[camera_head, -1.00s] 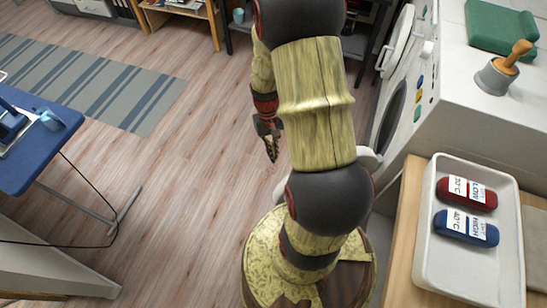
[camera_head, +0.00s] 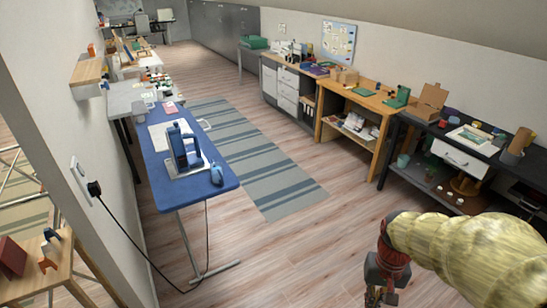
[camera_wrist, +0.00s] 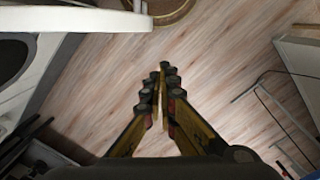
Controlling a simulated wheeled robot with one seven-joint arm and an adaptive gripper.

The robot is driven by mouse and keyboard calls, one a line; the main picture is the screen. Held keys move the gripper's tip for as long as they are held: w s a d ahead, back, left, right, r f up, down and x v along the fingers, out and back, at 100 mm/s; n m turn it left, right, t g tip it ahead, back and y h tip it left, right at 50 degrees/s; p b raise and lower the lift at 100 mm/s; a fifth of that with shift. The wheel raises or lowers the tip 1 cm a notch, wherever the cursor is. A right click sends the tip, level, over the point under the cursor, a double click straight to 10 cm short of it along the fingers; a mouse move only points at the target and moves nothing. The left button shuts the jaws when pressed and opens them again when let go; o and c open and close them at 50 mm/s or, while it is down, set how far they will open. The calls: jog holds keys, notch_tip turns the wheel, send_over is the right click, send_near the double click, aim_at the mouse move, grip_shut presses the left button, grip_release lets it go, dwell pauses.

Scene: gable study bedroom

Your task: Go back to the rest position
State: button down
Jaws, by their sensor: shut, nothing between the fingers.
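My gripper (camera_head: 378,287) hangs at the bottom right of the head view, below my yellow arm, with its tips near the lower edge of the picture. In the wrist view my gripper (camera_wrist: 160,75) points over bare wood floor. Its two fingers are shut with nothing between them. No object is near the fingertips.
A wooden desk (camera_head: 375,100) and dark workbench (camera_head: 480,148) line the right wall. Wood floor (camera_head: 290,245) between is clear.

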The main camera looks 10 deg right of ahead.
jog(key=s+a+r+n+t, duration=0.1)
jog(key=a+r+n+t, duration=0.3)
jog(key=a+r, duration=0.9)
notch_tip(320, 180, up, 4)
jog(key=shift+a+r+n+t, duration=0.15)
jog(key=shift+n+t, duration=0.25)
jog(key=shift+t, duration=0.7)
